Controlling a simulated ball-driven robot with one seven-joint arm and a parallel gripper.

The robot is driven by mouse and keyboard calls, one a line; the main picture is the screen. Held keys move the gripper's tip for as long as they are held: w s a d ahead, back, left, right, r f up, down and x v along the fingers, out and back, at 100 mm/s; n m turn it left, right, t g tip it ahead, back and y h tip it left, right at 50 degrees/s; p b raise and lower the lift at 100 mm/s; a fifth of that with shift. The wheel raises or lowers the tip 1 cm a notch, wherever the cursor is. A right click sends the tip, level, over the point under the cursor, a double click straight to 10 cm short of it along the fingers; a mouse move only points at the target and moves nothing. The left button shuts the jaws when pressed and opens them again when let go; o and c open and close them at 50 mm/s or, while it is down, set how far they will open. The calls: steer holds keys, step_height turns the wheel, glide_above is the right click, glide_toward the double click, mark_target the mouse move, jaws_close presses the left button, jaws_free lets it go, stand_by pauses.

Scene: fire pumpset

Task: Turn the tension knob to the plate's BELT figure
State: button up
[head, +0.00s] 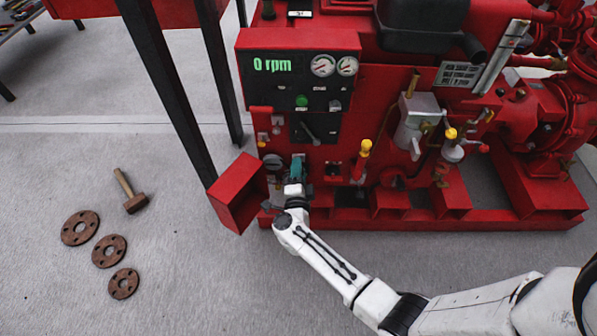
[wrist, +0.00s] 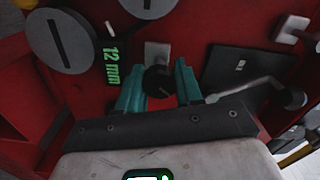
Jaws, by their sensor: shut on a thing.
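My gripper (head: 297,168) is at the lower left of the red pumpset panel. In the wrist view my gripper (wrist: 160,84) has its two teal fingers on either side of a small black knob (wrist: 157,78), shut on it. The knob sits in front of a pale grey plate on the red panel. A green readout (wrist: 111,66) beside it shows 12 mm. In the head view the knob is hidden by my gripper. A pale plate (head: 460,76) with dark print is on the pumpset at upper right; its text is too small to read.
A red box-like open door (head: 238,193) stands just left of my gripper. A 0 rpm display (head: 272,65), gauges (head: 322,66) and a lever (head: 310,132) are above. Yellow-topped handles (head: 365,147) stand to the right. A mallet (head: 130,192) and rusty flanges (head: 109,251) lie on the floor.

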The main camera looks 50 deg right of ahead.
steer(key=m+b, duration=0.1)
steer(key=m, duration=0.3)
steer(key=shift+f+m, duration=0.15)
steer(key=shift+m, duration=0.15)
steer(key=m+b, duration=0.1)
steer(key=m, duration=0.2)
steer(key=shift+m, duration=0.3)
steer(key=m+b, duration=0.2)
steer(key=m, duration=0.2)
steer(key=shift+f, duration=0.1)
steer(key=shift+m+b, duration=0.8)
steer(key=shift+m, duration=1.3)
steer(key=o, duration=1)
steer(key=shift+o, duration=0.2)
